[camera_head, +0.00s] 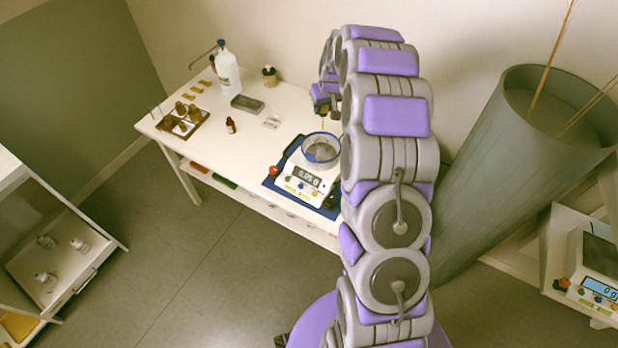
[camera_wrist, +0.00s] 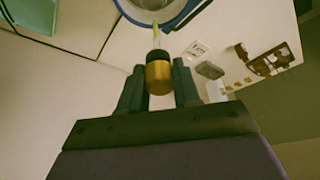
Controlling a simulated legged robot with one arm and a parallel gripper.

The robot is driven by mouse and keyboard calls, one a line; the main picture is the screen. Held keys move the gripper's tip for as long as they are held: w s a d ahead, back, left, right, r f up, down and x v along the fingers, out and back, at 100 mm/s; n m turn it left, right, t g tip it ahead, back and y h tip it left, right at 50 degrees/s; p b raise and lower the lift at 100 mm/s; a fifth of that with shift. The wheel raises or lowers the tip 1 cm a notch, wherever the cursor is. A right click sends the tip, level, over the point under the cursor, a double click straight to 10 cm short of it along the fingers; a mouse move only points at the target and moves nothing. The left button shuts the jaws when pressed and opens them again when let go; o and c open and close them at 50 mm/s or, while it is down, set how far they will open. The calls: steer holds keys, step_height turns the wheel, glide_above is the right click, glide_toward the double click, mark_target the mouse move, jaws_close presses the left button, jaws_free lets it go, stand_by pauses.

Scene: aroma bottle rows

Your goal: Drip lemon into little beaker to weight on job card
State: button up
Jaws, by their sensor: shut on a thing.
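My gripper (camera_wrist: 158,68) is shut on a small amber bottle (camera_wrist: 159,79) with a black collar and a pale yellow-green tip pointing toward a blue-rimmed round glass vessel (camera_wrist: 158,3). I cannot read which oil it holds. In the head view, my gripper (camera_head: 325,103) is above the glass vessel (camera_head: 321,149), partly hidden by my arm. The vessel stands on the scale (camera_head: 303,183); its small digits look like 0.050, but I cannot be sure. The little beaker inside is not clear. A white printed card (camera_head: 272,122), perhaps the job card, lies left of the scale; its text is unreadable.
A brown bottle (camera_head: 231,126) stands alone on the white table (camera_head: 215,155). A brown tray (camera_head: 192,131) holds several bottles. A grey box (camera_head: 247,104), a white wash bottle (camera_head: 227,72) and a dark cup (camera_head: 269,76) stand farther back. A large grey bin (camera_head: 478,175) stands right of my arm.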

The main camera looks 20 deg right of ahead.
steer(key=shift+f, duration=0.1)
stand_by(0.3)
steer(key=shift+f+b, duration=0.3)
steer(key=shift+f, duration=1.65)
steer(key=shift+o, duration=0.6)
steer(key=c, duration=0.5)
steer(key=o, duration=0.4)
